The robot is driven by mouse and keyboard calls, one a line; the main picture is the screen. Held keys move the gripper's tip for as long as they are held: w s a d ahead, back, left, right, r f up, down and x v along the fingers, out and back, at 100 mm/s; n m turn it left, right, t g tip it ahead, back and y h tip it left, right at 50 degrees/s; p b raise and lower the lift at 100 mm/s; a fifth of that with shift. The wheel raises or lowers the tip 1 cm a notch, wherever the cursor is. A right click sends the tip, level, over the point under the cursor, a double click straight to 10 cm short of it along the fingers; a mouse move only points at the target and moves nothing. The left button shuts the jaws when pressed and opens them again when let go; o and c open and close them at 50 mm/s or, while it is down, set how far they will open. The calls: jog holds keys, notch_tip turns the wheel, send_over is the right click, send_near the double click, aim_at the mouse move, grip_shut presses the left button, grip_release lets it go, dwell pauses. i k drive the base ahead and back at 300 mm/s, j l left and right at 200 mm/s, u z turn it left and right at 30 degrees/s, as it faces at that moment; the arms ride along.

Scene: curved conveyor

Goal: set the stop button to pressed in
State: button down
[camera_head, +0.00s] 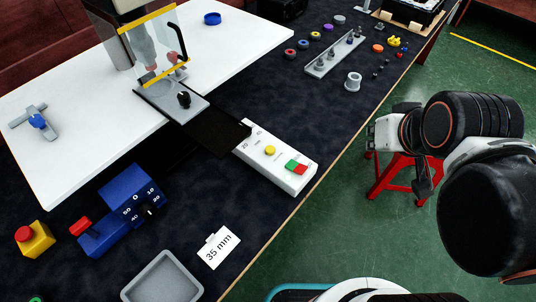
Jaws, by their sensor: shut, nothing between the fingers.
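The stop button, a round red cap (24,233) on a yellow box (39,243), stands at the lower left of the dark table. The red cap appears raised above the box top. My gripper (376,134) is at the right, beyond the table's edge and over the green floor. It is shut and empty, far from the yellow box. Its fingertips are small and hard to make out.
A blue device (120,217) with a red lever stands right of the yellow box. A white control box (277,160) with yellow, green and red buttons lies mid-table. A grey tray (163,279) and a "35 mm" card (218,247) are in front. A red stool (395,178) is behind my gripper.

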aim_at(25, 233)
jog(key=u, duration=2.55)
